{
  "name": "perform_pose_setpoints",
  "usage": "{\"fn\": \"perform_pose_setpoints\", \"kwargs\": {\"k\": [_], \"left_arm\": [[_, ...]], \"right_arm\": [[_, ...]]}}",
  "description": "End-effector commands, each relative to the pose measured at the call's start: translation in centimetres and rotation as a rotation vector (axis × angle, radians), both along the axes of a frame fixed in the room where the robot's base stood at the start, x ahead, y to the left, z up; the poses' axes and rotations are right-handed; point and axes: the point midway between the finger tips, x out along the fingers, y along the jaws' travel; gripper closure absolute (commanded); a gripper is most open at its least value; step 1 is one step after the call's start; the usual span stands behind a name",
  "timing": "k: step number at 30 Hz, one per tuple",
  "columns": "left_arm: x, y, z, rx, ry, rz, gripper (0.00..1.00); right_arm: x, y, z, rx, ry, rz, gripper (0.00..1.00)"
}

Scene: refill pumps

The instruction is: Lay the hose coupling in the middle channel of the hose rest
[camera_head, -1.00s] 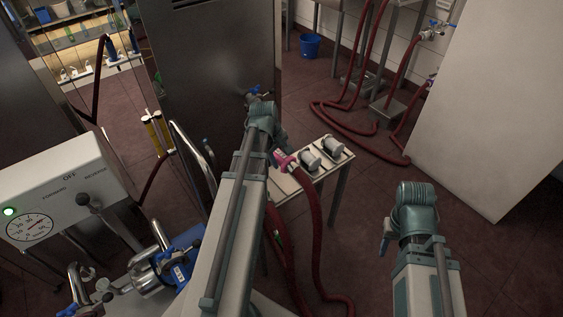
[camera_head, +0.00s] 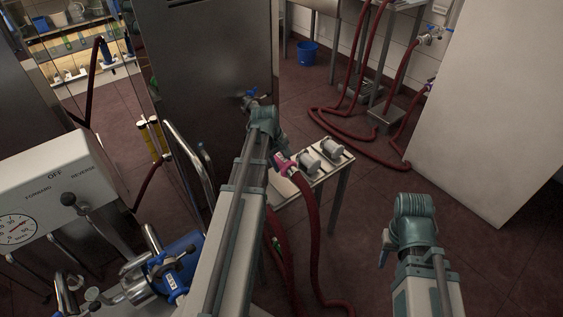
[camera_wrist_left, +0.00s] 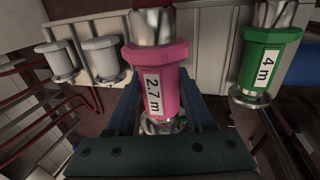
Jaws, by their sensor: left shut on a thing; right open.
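A pink hose coupling (camera_head: 284,165) with a dark red hose shows just right of my left forearm, by the near left end of a pale narrow bench (camera_head: 296,190). In the left wrist view the pink coupling (camera_wrist_left: 158,65), labelled 2.7 m, sits between the fingers of my left gripper (camera_wrist_left: 163,108), shut on it. In the head view my arm hides most of this gripper. My right gripper (camera_head: 385,247) is open and empty, at the lower right, away from the bench.
A green coupling (camera_wrist_left: 263,60) labelled 4 m is close right of the pink one. A steel cabinet (camera_head: 210,75) stands behind; a pale panel (camera_head: 490,110) at right.

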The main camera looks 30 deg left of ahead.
Motion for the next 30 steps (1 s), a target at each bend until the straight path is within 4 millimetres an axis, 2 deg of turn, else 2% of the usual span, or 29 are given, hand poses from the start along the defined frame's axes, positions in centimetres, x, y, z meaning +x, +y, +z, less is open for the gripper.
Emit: {"fn": "perform_pose_setpoints", "kwargs": {"k": [1, 19, 24, 30], "left_arm": [[0.0, 0.0, -0.9, 0.000, 0.000, 0.000, 1.00], [0.0, 0.0, -5.9, 0.000, 0.000, 0.000, 1.00], [0.0, 0.0, -6.7, 0.000, 0.000, 0.000, 1.00], [0.0, 0.0, -6.9, 0.000, 0.000, 0.000, 1.00]], "right_arm": [[0.0, 0.0, -0.9, 0.000, 0.000, 0.000, 0.55], [0.0, 0.0, -5.9, 0.000, 0.000, 0.000, 0.55], [0.0, 0.0, -6.7, 0.000, 0.000, 0.000, 0.55], [0.0, 0.0, -6.9, 0.000, 0.000, 0.000, 0.55]]}}
